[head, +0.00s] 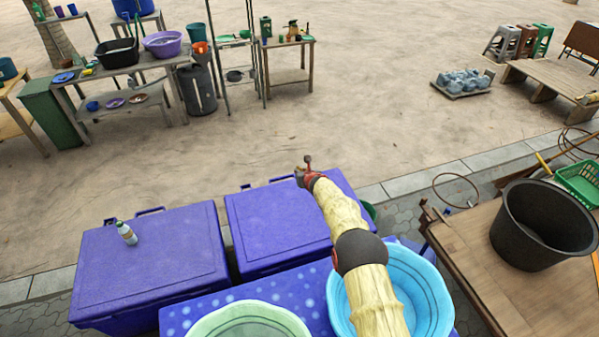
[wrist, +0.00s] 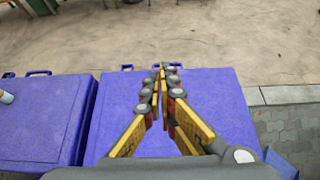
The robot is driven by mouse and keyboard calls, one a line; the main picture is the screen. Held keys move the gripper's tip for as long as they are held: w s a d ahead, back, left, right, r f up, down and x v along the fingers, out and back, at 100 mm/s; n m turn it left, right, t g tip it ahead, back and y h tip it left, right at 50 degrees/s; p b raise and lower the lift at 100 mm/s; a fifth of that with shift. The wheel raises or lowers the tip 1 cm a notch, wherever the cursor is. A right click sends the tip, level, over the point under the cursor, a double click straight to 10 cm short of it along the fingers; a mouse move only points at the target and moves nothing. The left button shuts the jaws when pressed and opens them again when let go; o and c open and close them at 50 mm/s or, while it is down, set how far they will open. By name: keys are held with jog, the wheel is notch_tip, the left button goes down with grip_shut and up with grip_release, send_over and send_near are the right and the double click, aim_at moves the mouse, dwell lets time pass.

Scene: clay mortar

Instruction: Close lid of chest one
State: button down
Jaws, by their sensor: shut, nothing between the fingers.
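Two blue chests stand side by side, the left chest (head: 165,265) and the right chest (head: 268,235). Both lids look flat and down in the head view; I cannot tell which one is chest one. My gripper (head: 304,171) is shut and empty, over the far part of the right chest in the picture. In the wrist view my gripper (wrist: 161,78) points across the right chest's lid (wrist: 218,115) toward its far edge. I cannot tell whether the fingertips touch it. The left chest also shows in the wrist view (wrist: 45,125).
A small bottle (head: 126,233) stands on the left chest's lid. A green basin (head: 248,320) and a light blue basin (head: 425,300) are in front of the chests. A wooden table (head: 475,255) with a black tub (head: 543,225) is at right.

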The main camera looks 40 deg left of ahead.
dwell(0.3)
jog(key=v, duration=1.2)
dwell(0.5)
